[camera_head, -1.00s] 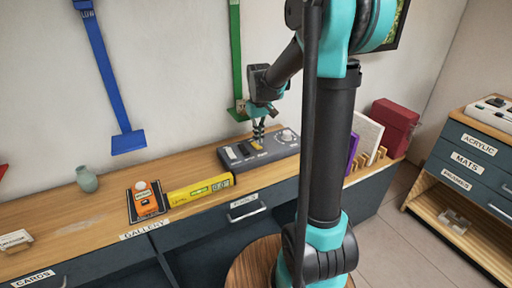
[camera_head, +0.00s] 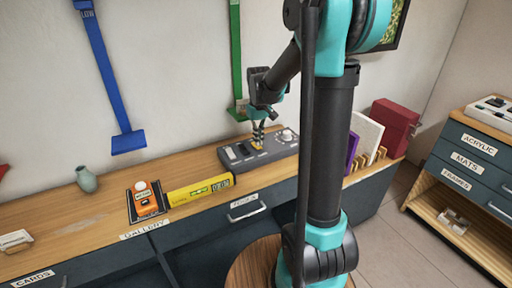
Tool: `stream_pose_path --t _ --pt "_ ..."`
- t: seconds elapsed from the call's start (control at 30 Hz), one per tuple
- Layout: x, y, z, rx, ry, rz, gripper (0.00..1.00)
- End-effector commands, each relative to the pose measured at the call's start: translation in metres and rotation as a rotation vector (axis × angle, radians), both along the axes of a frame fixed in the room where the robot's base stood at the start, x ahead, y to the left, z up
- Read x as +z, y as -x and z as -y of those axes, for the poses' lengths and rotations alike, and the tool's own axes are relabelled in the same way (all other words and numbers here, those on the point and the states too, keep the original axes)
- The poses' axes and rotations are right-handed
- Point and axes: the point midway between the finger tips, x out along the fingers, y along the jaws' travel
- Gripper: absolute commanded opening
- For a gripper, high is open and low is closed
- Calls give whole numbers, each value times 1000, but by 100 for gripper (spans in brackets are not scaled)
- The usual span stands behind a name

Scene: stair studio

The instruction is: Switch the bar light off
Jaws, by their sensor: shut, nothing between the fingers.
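A dark grey control box (camera_head: 270,154) with several switches and a round knob (camera_head: 287,135) stands on the wooden counter. Light rocker switches (camera_head: 237,151) sit on its left part. My gripper (camera_head: 258,142) is shut and empty, pointing down at the top of the box near its middle. I cannot tell whether the fingertips touch a switch. The part of the box just under the fingers is hidden. No label on the switches is readable, and no bar light can be made out for sure.
A yellow box (camera_head: 201,190) and an orange device (camera_head: 146,202) on a dark tray lie left of the control box. A small green vase (camera_head: 87,179) stands further left. A purple book, white panel and red box (camera_head: 394,126) stand to the right.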

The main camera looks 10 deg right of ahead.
Motion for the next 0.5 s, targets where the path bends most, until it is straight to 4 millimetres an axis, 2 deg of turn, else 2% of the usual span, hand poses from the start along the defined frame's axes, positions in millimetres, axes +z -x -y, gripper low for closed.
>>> stream_pose_path --t 0.5 --pt "-7 0 0 0 0 0 0"
